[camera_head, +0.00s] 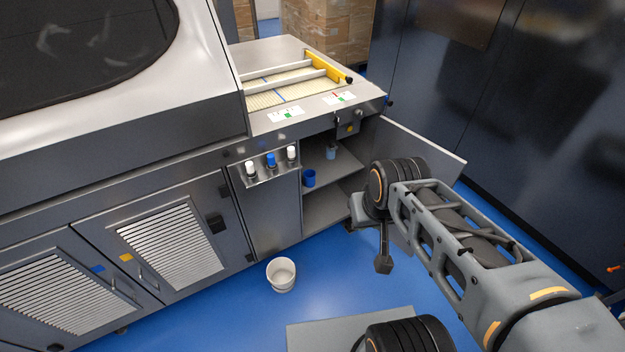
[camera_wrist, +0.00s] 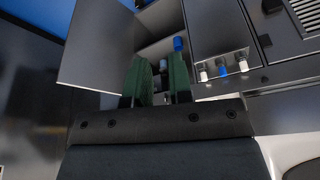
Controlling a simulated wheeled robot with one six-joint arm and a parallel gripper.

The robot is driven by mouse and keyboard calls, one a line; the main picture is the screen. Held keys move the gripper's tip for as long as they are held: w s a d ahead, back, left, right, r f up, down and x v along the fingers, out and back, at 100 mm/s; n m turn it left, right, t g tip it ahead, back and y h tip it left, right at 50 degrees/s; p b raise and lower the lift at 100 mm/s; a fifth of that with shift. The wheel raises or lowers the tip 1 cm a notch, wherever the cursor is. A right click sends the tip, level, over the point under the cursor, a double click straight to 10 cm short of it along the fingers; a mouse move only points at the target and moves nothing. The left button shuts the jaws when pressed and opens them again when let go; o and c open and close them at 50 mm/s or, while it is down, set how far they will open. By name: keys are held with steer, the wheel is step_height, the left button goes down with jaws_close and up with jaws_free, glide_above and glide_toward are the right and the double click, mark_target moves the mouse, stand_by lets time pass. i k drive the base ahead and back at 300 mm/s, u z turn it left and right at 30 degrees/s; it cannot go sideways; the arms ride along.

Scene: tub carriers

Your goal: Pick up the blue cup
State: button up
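The blue cup (camera_head: 309,178) stands upright on the upper shelf of an open cabinet, near its left side in the head view. It also shows in the wrist view (camera_wrist: 179,44), just beyond the tip of the right-hand finger. A paler blue-grey container (camera_head: 331,152) stands farther back on the same shelf. In the wrist view, my gripper (camera_wrist: 160,78) has its two green fingers apart, with no object held between them. It is outside the cabinet opening, pointing towards the shelf. In the head view, my arm partly hides the gripper.
The cabinet's open door (camera_head: 425,150) stands to the right, close to my arm. Small white and blue bottles (camera_head: 270,160) sit in a rack left of the opening. A white bucket (camera_head: 281,274) stands on the blue floor. A worktop tray (camera_head: 290,92) lies above the cabinet.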

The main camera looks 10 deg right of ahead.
mark_target(310, 174)
steer(key=u, duration=0.35)
steer(key=i, duration=0.9)
steer(key=u, duration=0.5)
